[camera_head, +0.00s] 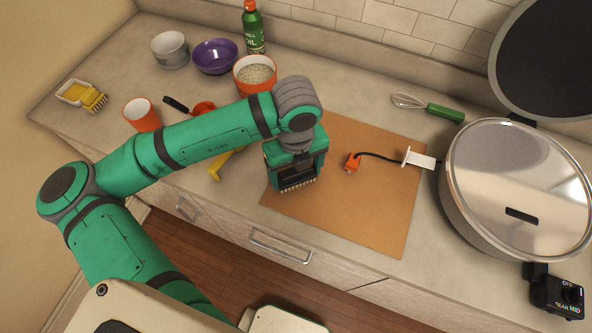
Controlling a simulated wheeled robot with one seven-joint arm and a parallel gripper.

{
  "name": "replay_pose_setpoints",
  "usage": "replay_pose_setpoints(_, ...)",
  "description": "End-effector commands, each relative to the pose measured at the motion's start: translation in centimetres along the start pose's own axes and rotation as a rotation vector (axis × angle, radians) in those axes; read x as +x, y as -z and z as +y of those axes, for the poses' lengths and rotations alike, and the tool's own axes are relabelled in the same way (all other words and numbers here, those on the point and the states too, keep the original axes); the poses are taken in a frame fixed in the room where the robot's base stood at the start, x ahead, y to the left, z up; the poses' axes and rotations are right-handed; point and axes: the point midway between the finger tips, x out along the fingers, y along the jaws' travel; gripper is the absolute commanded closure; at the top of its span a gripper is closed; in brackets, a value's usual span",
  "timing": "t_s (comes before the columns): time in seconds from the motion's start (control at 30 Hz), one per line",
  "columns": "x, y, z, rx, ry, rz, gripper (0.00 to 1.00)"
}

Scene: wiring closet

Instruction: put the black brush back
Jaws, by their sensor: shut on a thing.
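My gripper (296,179) is over the left part of the brown board (370,210), below the bent wrist of my green arm. It is shut on a dark thing with a row of pale bristle-like tips along its lower edge, which looks like the black brush (298,185). The gripper body hides most of it, and I cannot tell whether it touches the board. A white holder (69,96) stands at the far left of the counter, with a yellow brush (95,99) at its right side. I cannot make out an empty place for the black brush.
A orange cup (141,115), grey bowl (170,50), purple bowl (215,56), orange pot (254,73) and green bottle (253,28) stand at left and back. An orange plug (352,163) lies on the board. A whisk (428,107) and large silver cooker (520,190) are at right.

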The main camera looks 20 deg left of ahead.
Motion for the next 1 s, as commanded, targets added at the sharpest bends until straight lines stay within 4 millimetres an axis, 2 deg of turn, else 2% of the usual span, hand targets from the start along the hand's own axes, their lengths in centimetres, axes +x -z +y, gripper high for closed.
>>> replay_pose_setpoints(0.47,0.0,0.0,0.0,0.000,0.000,0.000,0.16)
replay_pose_setpoints(0.53,0.0,0.0,0.0,0.000,0.000,0.000,0.00)
replay_pose_setpoints(0.77,0.0,0.0,0.0,0.000,0.000,0.000,0.00)
replay_pose_setpoints(1.0,-1.4,0.0,0.0,0.001,0.000,-0.001,0.00)
